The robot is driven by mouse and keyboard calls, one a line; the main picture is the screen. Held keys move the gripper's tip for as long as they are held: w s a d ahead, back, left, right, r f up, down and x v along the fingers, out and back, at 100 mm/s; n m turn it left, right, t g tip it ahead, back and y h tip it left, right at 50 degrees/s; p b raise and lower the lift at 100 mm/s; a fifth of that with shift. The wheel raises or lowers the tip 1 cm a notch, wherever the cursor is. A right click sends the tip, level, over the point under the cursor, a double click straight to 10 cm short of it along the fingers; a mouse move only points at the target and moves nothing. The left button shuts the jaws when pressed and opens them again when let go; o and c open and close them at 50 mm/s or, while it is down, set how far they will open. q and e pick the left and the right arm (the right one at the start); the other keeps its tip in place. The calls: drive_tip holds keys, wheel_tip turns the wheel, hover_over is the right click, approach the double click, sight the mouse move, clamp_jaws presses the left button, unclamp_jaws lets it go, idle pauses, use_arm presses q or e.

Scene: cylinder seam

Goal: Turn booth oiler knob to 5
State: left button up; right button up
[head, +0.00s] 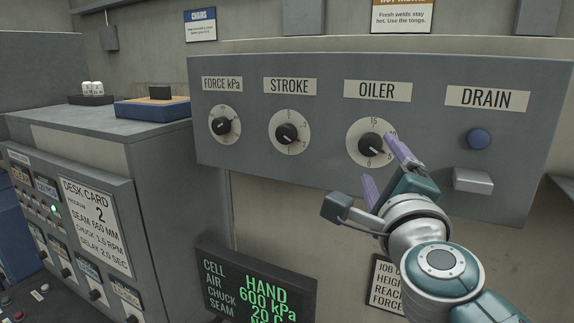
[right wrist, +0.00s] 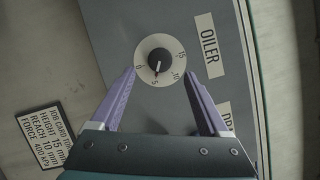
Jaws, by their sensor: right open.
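The oiler knob (head: 371,143) is a black knob on a round white dial under the OILER label (head: 377,90). My right gripper (head: 379,158) is open, with purple fingers, in front of the lower right of the dial. In the right wrist view the fingers (right wrist: 160,75) are spread to either side of the dial, with nothing between them. I cannot tell the exact gap to the knob. My left gripper is out of view.
The same panel (head: 330,170) carries a stroke knob (head: 286,133), a force knob (head: 221,125) and a blue drain button (head: 478,138) above a grey block (head: 473,181). A green-text screen (head: 255,285) stands below. A job card (head: 385,285) is partly behind my arm.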

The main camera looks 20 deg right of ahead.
drive_tip(key=v, duration=0.5)
drive_tip(key=shift+w, duration=0.1)
